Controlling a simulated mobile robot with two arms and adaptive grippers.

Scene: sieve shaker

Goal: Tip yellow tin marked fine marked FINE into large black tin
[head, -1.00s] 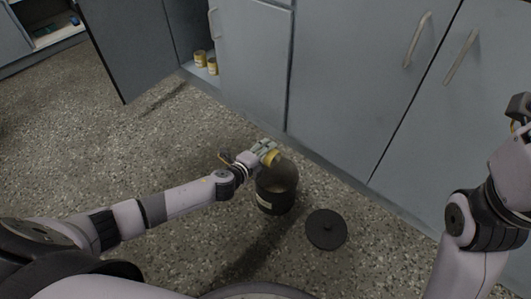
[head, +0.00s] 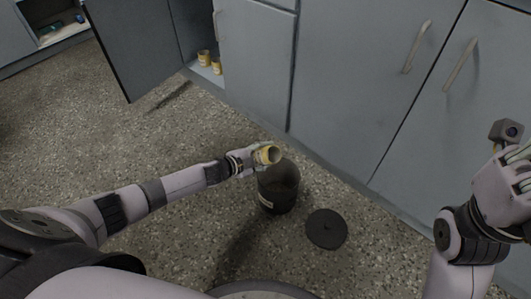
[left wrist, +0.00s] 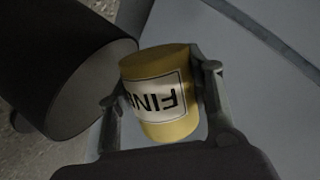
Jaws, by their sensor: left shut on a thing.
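The yellow tin marked FINE (head: 268,154) is held by my left gripper (head: 262,156), just above the rim of the large black tin. Its round open mouth shows on the right side in the head view, so it is tilted. In the left wrist view the yellow tin (left wrist: 160,95) sits between the two fingers (left wrist: 163,100), its label upside down. The large black tin (head: 276,195) stands open on the floor; it also shows in the left wrist view (left wrist: 50,60). My right gripper (head: 512,165) is at the right edge, away from the tins; its jaw state is unclear.
A round black lid (head: 326,229) lies on the floor right of the black tin. Two other yellow tins (head: 204,58) (head: 216,66) stand in the open cabinet at the back. Closed grey cabinet doors (head: 345,80) line the back. The speckled floor at left is clear.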

